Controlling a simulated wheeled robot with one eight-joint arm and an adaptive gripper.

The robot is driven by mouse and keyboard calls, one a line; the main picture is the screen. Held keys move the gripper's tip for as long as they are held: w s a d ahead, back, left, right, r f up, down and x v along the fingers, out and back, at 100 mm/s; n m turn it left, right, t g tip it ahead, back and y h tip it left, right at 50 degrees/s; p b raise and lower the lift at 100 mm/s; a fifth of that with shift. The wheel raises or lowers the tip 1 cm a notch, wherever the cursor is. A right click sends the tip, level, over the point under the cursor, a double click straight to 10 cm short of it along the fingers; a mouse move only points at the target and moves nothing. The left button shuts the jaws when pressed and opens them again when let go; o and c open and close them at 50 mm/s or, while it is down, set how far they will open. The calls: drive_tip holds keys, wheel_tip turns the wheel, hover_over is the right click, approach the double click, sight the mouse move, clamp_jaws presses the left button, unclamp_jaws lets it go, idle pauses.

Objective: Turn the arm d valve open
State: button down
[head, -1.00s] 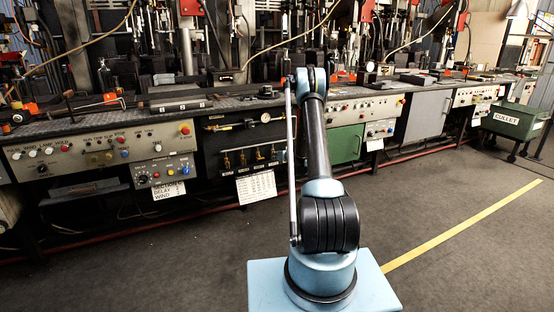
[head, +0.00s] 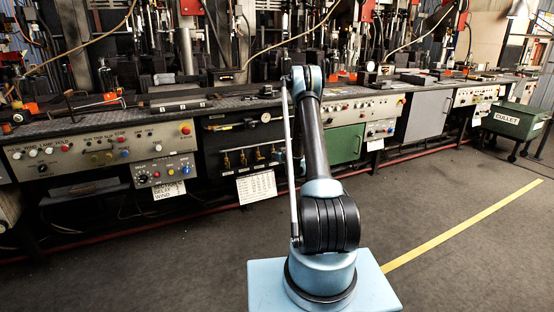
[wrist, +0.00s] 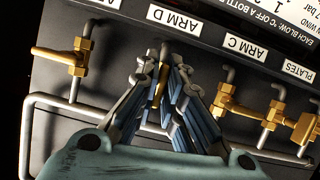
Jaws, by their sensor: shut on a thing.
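The arm D valve (wrist: 158,88) is a brass valve under the upside-down ARM D label (wrist: 172,22) in the wrist view. Only a narrow strip of brass shows between my fingers, so the angle of its handle cannot be told. My gripper (wrist: 163,78) is shut on the arm D valve, with a finger on either side of it. In the head view the row of brass valves shows on a dark panel (head: 222,140). My gripper cannot be made out there.
The arm C valve (wrist: 226,98) and the plates valve (wrist: 271,118) stand close on the right in the wrist view. Another brass valve (wrist: 76,58) is on the left, its handle sideways. A grey pipe (wrist: 27,130) runs around below. A printed sheet (head: 256,187) hangs under the panel.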

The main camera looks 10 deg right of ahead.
drive_tip(key=c, duration=1.8)
unclamp_jaws()
drive_tip(key=shift+o, duration=0.2)
drive_tip(key=shift+s, duration=0.1)
drive_tip(key=v, duration=1.1)
drive_tip(key=shift+s, duration=0.35)
drive_tip(key=shift+d+r, duration=0.1)
